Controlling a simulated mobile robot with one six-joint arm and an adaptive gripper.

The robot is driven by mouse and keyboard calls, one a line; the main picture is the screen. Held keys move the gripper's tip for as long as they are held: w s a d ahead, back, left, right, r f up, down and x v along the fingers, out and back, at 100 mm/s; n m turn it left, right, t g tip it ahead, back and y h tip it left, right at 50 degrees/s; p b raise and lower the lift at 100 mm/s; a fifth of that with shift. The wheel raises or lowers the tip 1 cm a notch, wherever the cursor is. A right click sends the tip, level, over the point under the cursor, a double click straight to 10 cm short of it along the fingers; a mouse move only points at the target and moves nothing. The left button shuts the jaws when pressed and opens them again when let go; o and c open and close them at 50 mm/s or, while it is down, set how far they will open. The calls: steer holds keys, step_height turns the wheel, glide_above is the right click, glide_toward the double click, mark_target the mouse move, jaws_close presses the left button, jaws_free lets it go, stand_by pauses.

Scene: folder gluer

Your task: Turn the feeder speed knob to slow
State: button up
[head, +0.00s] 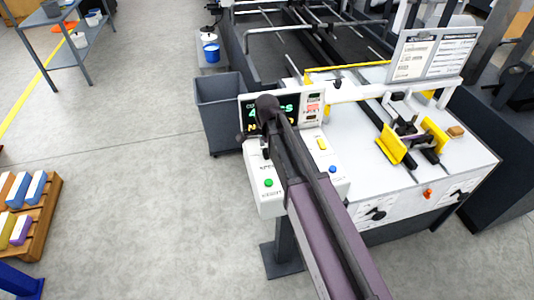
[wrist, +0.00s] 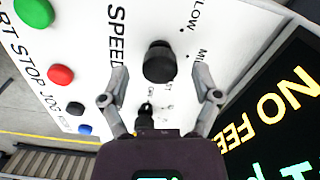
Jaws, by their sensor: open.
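The speed knob (wrist: 158,62) is a round black knob on a white control panel (wrist: 85,25), seen in the wrist view beside the printed word SPEED. Marks around it read partly as "LOW", "MI" and, below, "ST". I cannot tell which mark the knob points to. My gripper (wrist: 158,74) is open, with one finger to the left of the knob and one to the right. I cannot tell whether either finger touches it. In the head view my arm covers the knob, and my gripper cannot be made out.
A smaller black switch (wrist: 146,107) sits just below the knob, between the fingers. Green (wrist: 34,12), red (wrist: 60,74), black and blue buttons line the panel's left side. A lit display (wrist: 275,110) is close on the right. A grey bin (head: 220,100) stands left of the panel.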

steer(key=shift+f, duration=0.25)
jaws_close()
stand_by(0.3)
